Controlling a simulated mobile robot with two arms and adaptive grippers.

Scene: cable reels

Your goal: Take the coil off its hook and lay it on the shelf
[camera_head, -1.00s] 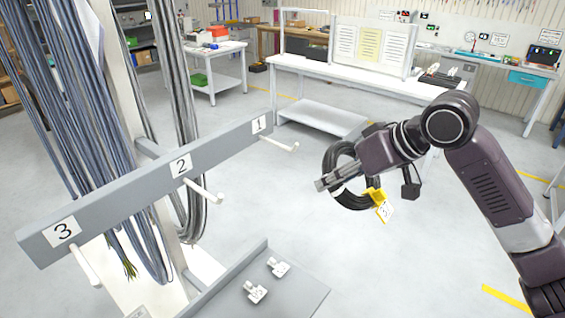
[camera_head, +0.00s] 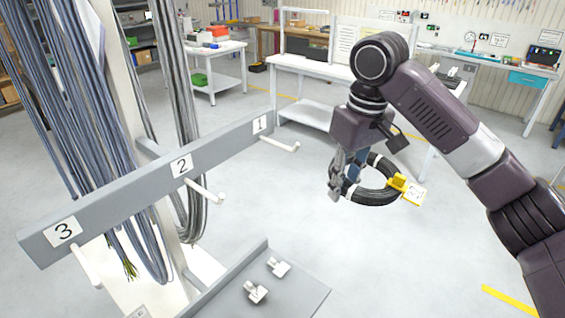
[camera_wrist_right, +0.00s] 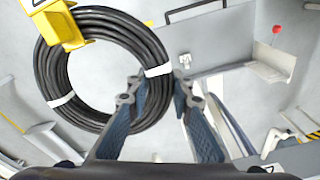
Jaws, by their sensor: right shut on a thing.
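The coil (camera_head: 378,194) is a black ring of cable with white ties and a yellow tag (camera_head: 407,188). My right gripper (camera_head: 341,190) points down and is shut on the coil's left side, holding it tilted in the air, clear of the hooks. In the right wrist view the coil (camera_wrist_right: 52,75) shows at the left, its edge between the fingers (camera_wrist_right: 155,88). Three hooks numbered 1 (camera_head: 285,146), 2 (camera_head: 205,190) and 3 (camera_head: 86,266) on the grey rail (camera_head: 120,198) hang empty. The grey shelf (camera_head: 290,293) is below the rail. My left gripper is not in view.
Two small white fittings lie on the shelf, one near the middle (camera_head: 256,292) and one further back (camera_head: 278,267). Long grey cables (camera_head: 75,100) hang at the left. A white workbench (camera_head: 300,72) stands behind my right arm. Open floor lies between the rail and the coil.

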